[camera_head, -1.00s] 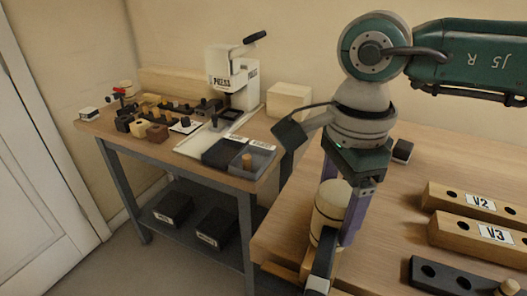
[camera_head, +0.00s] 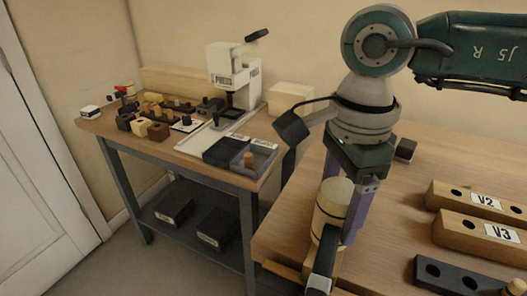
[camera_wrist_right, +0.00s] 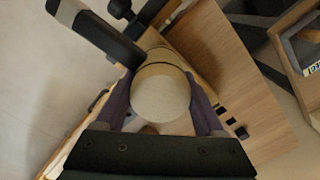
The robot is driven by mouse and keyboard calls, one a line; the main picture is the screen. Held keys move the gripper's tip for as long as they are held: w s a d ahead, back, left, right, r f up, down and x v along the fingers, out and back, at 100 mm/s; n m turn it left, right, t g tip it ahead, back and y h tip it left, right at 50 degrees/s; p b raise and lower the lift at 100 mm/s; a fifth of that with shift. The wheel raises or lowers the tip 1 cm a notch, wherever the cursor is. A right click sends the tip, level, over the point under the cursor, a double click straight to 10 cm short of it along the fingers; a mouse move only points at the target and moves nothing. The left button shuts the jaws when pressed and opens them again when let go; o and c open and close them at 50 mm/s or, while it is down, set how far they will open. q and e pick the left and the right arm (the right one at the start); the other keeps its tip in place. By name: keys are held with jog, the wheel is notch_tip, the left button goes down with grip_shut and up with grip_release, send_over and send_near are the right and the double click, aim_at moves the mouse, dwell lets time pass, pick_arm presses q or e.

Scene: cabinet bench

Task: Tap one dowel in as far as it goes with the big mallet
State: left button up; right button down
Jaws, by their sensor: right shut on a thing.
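My right gripper (camera_head: 345,203) is shut on the big mallet, above the near left part of the right bench. The mallet's cream, barrel-shaped head (camera_head: 331,204) is between the purple fingers, and its dark handle (camera_head: 323,262) runs toward the front edge. In the right wrist view the round head (camera_wrist_right: 160,96) sits between the fingers, with the dark handle (camera_wrist_right: 98,32) reaching to the upper left. A light wooden dowel (camera_head: 513,287) shows at the lower right corner, by a dark block with holes (camera_head: 455,276). How deep it sits cannot be told. My left gripper is out of view.
Wooden blocks V2 (camera_head: 460,195) and V3 (camera_head: 470,232) lie on the right bench, and a small dark block (camera_head: 405,150) lies behind. The left table holds a white press (camera_head: 228,80), grey trays (camera_head: 255,160) and several small blocks. The bench middle is clear.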

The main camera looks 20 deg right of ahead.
jog(key=shift+f, duration=0.1)
jog(key=shift+p, duration=0.3)
notch_tip(320, 180, up, 2)
jog(key=shift+r+p, duration=0.15)
jog(key=shift+p, duration=0.65)
notch_tip(320, 180, down, 3)
jog(key=b, duration=0.3)
jog(key=shift+r, duration=0.1)
notch_tip(320, 180, up, 2)
jog(key=shift+r+p, duration=0.1)
jog(key=shift+p, duration=0.8)
